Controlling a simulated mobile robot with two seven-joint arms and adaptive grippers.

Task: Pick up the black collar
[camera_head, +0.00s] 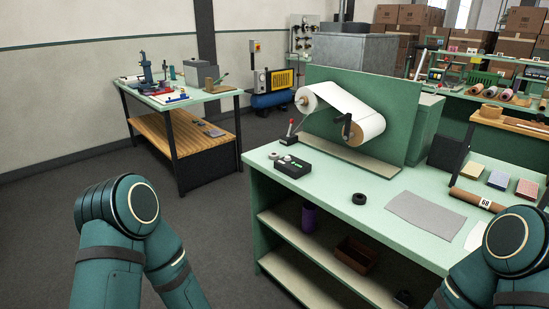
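A small black ring, which looks like the black collar (359,198), lies on the green bench top (330,220), left of a grey sheet. Nothing touches it. My two teal arms come in at the bottom left and bottom right, bent, with only their upper links and joints showing. Both grippers are out of view, so their state and distance from the collar do not show.
A green panel (385,95) with a white roll (345,110) stands behind the collar. A control box (292,166) is to its left, a grey sheet (427,212) to its right. Another bench (222,98) stands at the left. Grey floor (150,160) between is open.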

